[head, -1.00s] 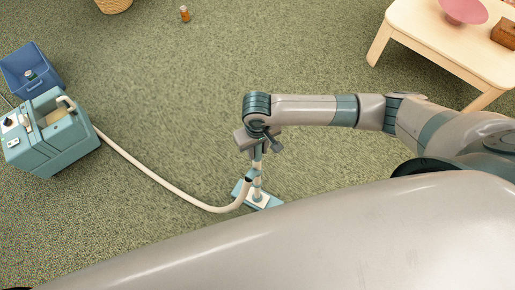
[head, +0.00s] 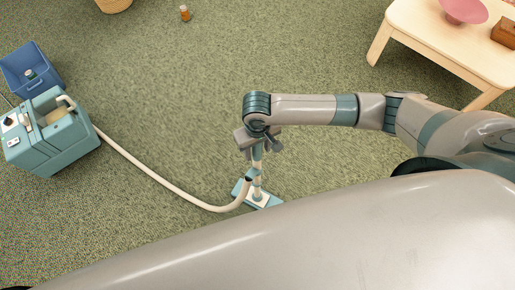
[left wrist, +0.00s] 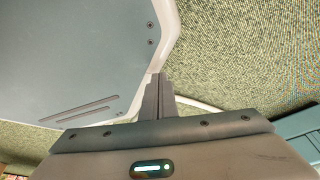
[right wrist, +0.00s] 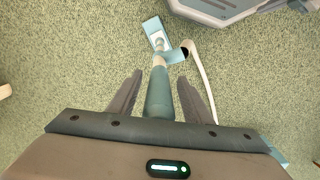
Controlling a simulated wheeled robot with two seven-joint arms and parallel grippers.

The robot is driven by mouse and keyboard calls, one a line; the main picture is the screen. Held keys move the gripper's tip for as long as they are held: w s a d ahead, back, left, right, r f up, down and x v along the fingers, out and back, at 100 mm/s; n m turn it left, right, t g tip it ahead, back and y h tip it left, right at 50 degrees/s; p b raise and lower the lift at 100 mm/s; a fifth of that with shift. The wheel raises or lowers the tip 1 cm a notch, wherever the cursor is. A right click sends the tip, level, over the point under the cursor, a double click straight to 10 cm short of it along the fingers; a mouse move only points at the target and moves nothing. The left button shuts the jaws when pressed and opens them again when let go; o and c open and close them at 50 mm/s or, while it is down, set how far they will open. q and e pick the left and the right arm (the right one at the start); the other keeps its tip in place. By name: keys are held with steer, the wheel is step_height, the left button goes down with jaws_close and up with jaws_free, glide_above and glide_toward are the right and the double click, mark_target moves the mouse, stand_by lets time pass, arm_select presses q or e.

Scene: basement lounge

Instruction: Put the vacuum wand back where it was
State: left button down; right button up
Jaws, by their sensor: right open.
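The vacuum wand stands near upright on the carpet, with its teal handle (right wrist: 160,95) toward my right gripper and its teal and white floor head (head: 258,199) on the carpet. A cream hose (head: 165,187) runs from the wand to the teal vacuum body (head: 55,140) at the left. My right gripper (right wrist: 158,88) is open, one finger on each side of the handle, with gaps visible; it also shows above the wand in the head view (head: 257,150). My left gripper (left wrist: 160,98) is shut and empty, seen only in the left wrist view.
A blue bin (head: 32,70) stands behind the vacuum body. A pale wooden table (head: 440,45) with a pink bowl (head: 464,10) and a brown box (head: 505,32) is at the upper right. A small orange bottle (head: 184,13) and a basket (head: 114,5) are far back. The middle carpet is clear.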

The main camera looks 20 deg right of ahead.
step_height(320, 180, up, 11)
steer(key=shift+f+b, duration=0.1)
steer(key=shift+b, duration=0.2)
steer(key=shift+r, duration=0.55)
arm_select(q)
steer(key=shift+w+d+r, duration=0.15)
steer(key=shift+w+d, duration=0.1)
steer(key=shift+w, duration=0.35)
steer(key=shift+w+d+r, duration=0.1)
steer(key=shift+w+d, duration=0.15)
steer(key=shift+w, duration=0.3)
steer(key=shift+w, duration=0.1)
arm_select(e)
steer(key=shift+a, duration=0.1)
